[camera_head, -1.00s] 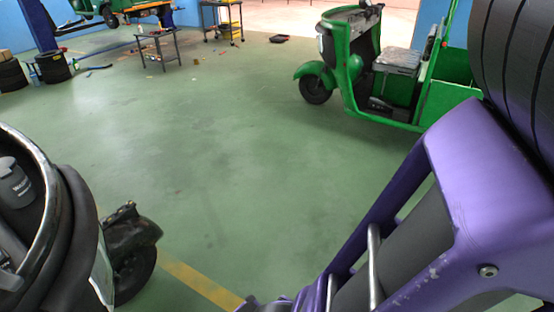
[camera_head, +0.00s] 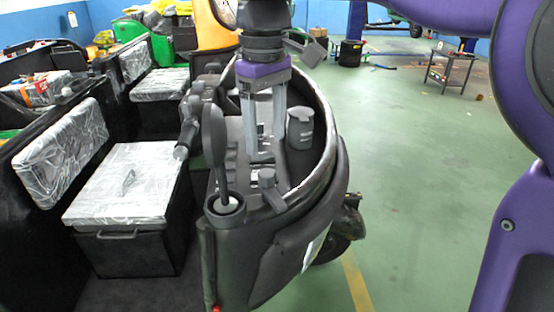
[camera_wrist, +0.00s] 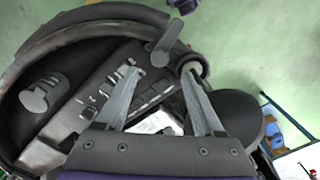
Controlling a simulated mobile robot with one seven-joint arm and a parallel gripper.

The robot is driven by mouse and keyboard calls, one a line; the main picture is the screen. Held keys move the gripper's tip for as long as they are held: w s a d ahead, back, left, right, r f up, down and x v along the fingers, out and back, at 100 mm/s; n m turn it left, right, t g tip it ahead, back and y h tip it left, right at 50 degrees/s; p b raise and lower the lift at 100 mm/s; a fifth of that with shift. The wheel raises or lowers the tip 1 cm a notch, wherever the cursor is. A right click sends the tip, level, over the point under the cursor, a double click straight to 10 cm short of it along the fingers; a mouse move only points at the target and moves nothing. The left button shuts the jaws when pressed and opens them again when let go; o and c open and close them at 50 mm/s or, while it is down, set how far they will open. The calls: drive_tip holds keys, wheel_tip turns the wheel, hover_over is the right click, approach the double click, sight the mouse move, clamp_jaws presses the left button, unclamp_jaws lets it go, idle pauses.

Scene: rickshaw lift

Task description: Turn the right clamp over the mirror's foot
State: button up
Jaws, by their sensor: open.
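A dark oval mirror (camera_head: 214,137) stands upright on a stalk at the near end of the rickshaw's dashboard. Its foot (camera_head: 225,204) sits in a round, light-rimmed socket; the socket also shows in the wrist view (camera_wrist: 195,68). A dark grey clamp lever (camera_head: 268,182) stands just right of the foot, turned aside and not over it. The wrist view shows this clamp (camera_wrist: 166,42) beside the socket, beyond my fingertips. My gripper (camera_head: 265,150) points down over the dashboard with its fingers apart and nothing between them. In the wrist view my gripper (camera_wrist: 160,74) is short of the clamp.
A grey knob-like part (camera_head: 300,128) stands on the dashboard near the curved rim (camera_head: 325,165). The handlebar grip (camera_head: 184,138) is left of the mirror. A plastic-wrapped seat (camera_head: 125,185) lies further left. Green floor at right is open, with a small table (camera_head: 449,70) farther back.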

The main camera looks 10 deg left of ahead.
sight(267, 173)
wheel_tip(267, 173, down, 8)
drive_tip(key=shift+b, duration=0.7)
drive_tip(key=shift+c, duration=0.2)
clamp_jaws()
